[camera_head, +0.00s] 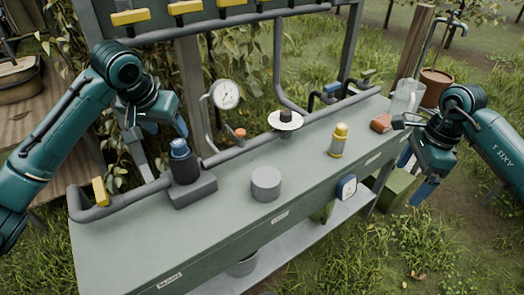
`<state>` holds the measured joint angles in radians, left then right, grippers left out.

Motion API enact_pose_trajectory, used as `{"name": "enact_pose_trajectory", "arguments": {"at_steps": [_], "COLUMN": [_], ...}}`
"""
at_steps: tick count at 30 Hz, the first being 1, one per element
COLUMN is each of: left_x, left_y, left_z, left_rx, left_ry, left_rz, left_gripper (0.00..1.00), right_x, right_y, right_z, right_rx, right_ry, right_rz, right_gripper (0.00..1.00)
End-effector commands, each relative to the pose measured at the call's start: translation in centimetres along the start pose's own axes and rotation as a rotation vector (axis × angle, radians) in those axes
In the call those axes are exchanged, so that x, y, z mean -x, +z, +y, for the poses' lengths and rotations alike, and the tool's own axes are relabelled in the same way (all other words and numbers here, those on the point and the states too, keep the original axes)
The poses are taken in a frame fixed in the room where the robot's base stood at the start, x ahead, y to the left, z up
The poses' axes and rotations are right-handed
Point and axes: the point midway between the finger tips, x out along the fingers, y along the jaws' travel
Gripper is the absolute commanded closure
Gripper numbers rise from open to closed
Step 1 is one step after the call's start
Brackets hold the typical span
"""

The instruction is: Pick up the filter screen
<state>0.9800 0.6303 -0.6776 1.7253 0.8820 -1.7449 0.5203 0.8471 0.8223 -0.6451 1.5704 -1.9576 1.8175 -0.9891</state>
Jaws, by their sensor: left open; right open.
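A blue ribbed cylinder (179,149), which looks like the filter screen, stands upright in a dark round housing (185,172) on the left part of the bench. I cannot be sure that it is the screen. A plain grey cylinder (266,184), perhaps the housing's cap, stands on the bench to its right. My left gripper (160,150) is open and points down just left of the blue cylinder, seemingly apart from it. My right gripper (413,178) is open and empty off the bench's right end, far from both.
The grey-green bench (215,228) has clear room at the front left. Behind are a grey pipe (255,141), a dial gauge (226,94) and a white disc (285,121). A yellow bottle (337,143), a reddish block (381,123) and a clear container (406,98) stand at right.

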Motion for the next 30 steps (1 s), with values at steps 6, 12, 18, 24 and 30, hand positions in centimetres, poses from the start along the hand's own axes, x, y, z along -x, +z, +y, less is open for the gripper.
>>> {"name": "enact_pose_trajectory", "arguments": {"at_steps": [6, 12, 18, 24, 30], "left_x": [-2.0, -4.6, -6.8, -7.1, -7.0], "left_y": [0.0, -0.1, -0.1, -0.1, -0.1], "left_z": [0.0, -0.2, -0.2, -0.2, -0.2], "left_rx": [0.0, 0.001, 0.001, -0.001, 0.0], "left_ry": [0.001, 0.0, 0.0, 0.001, 0.001], "left_rz": [0.0, -0.002, 0.001, 0.002, 0.002], "left_gripper": [0.41, 0.41, 0.41, 0.41, 0.53], "right_x": [0.0, 0.0, 0.0, 0.0, 0.0], "right_y": [0.0, 0.0, 0.0, 0.0, 0.0], "right_z": [0.0, 0.0, 0.0, 0.0, 0.0], "right_rx": [0.0, 0.0, 0.0, 0.0, 0.0], "right_ry": [0.0, 0.0, 0.0, 0.0, 0.0], "right_rz": [0.0, 0.0, 0.0, 0.0, 0.0], "right_gripper": [0.07, 0.07, 0.07, 0.07, 0.07]}}
